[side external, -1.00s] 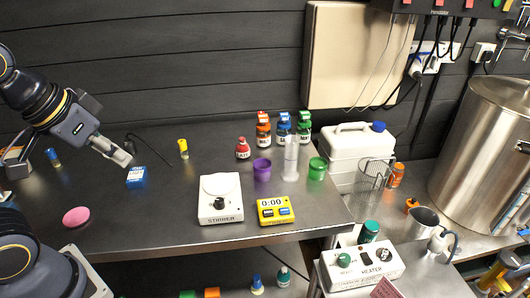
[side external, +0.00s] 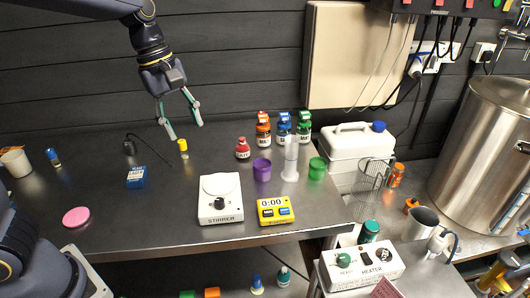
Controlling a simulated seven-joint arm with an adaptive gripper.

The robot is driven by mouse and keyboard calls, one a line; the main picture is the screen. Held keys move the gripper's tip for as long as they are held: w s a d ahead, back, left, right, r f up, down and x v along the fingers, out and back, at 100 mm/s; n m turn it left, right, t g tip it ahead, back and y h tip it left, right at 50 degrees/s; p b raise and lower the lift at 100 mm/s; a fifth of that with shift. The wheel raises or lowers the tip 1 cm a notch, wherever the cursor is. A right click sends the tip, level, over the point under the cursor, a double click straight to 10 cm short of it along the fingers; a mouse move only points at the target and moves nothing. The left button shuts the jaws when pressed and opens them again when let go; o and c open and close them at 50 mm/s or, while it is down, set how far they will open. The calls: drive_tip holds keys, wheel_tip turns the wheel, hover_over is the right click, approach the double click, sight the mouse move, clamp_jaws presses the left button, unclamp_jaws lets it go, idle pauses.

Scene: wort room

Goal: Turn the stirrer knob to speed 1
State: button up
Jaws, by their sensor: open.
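The stirrer (side external: 221,188) is a white box with a round plate on top, standing near the front edge of the metal table. Its black knob (side external: 219,203) is on the front part, above the STIRRER label. The knob's setting is too small to read. My gripper (side external: 186,131) is open and empty, pointing down above the back of the table. It is up and to the left of the stirrer, apart from it, with a small yellow-capped vial (side external: 183,148) showing just below its fingers.
A yellow timer (side external: 275,210) stands right of the stirrer. Behind are a purple cup (side external: 262,170), a red-capped jar (side external: 242,149) and a clear cylinder (side external: 290,160). A blue box (side external: 136,177) and pink disc (side external: 76,217) lie left.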

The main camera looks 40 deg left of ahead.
sight(219, 200)
drive_tip(key=w+d+f+m+g+y, duration=0.1)
drive_tip(key=w+d+f+y, duration=0.15)
drive_tip(key=d+f, duration=0.25)
drive_tip(key=shift+h, duration=0.25)
wheel_tip(219, 200, down, 16)
drive_tip(key=shift+f, duration=0.15)
clamp_jaws()
